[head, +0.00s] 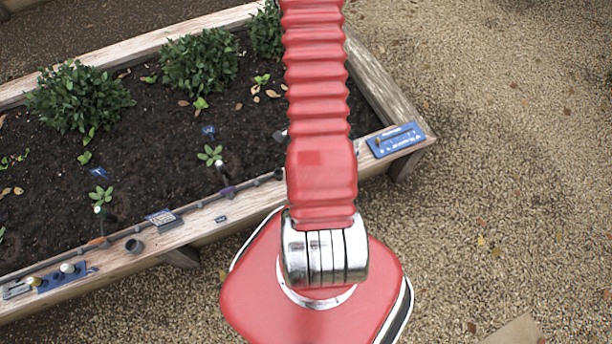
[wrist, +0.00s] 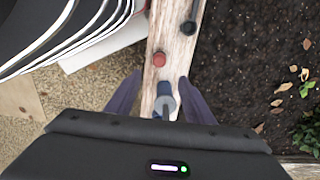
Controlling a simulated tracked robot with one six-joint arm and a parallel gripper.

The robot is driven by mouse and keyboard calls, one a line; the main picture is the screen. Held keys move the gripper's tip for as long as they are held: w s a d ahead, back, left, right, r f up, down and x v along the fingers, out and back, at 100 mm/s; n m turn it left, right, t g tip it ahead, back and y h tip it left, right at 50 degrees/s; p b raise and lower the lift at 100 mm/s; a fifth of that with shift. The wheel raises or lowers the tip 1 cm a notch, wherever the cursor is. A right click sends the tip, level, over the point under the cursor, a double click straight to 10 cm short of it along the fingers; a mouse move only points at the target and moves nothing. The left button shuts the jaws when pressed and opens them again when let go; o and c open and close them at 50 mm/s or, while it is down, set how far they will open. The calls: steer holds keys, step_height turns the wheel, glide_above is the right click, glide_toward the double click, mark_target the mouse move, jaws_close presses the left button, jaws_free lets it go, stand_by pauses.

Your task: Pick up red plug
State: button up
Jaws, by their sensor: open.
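The red plug (wrist: 158,59), a small round red piece, stands on the wooden bed edge (wrist: 178,62) in the wrist view. My gripper (wrist: 160,82) is open, its two dark fingers spread on either side of the edge. The red plug is a little beyond the fingertips, apart from them, with nothing between it and the camera. A grey-blue round piece (wrist: 165,100) lies between the fingers, nearer to the palm. In the head view my red arm covers this part of the edge, and neither the plug nor the gripper shows.
Dark soil (wrist: 253,50) lies right of the edge, gravel left. The head view shows a blue tray (head: 396,139) at the bed corner, a dark cup (head: 134,246) and a blue holder (head: 68,277) leftward.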

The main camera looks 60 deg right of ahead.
steer(key=shift+f, duration=0.1)
steer(key=shift+f, duration=4.2)
steer(key=shift+s+f, duration=0.15)
steer(key=shift+f, duration=2.45)
steer(key=shift+c, duration=0.5)
steer(key=c, duration=1)
steer(key=shift+r, duration=0.15)
steer(key=shift+r, duration=4.9)
steer(key=shift+r, duration=0.1)
